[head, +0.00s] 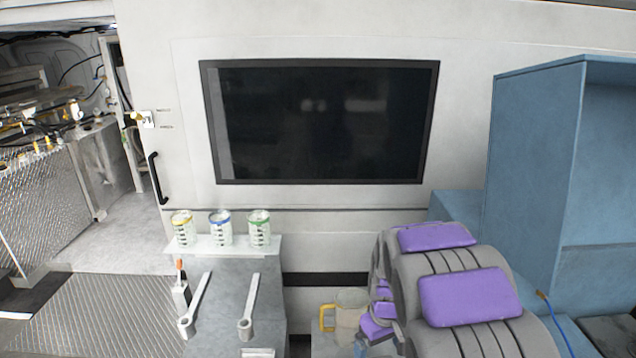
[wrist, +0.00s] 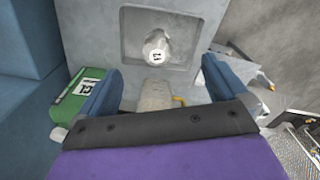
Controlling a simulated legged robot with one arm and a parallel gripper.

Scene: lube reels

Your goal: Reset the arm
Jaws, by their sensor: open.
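My gripper (wrist: 160,72) shows in the wrist view with its two blue fingers wide apart and nothing held between them. A pale jug (wrist: 155,95) with a yellow handle shows beyond the gap between the fingers, partly hidden by my gripper's dark front edge. In the head view my grey and purple arm (head: 470,297) is folded at the lower right. The jug (head: 348,312) stands just left of it there, and my fingers are mostly hidden behind the arm.
A blue cabinet (head: 530,170) stands close on the right. The wrist view shows a green box (wrist: 80,97) and a recessed panel (wrist: 128,30).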

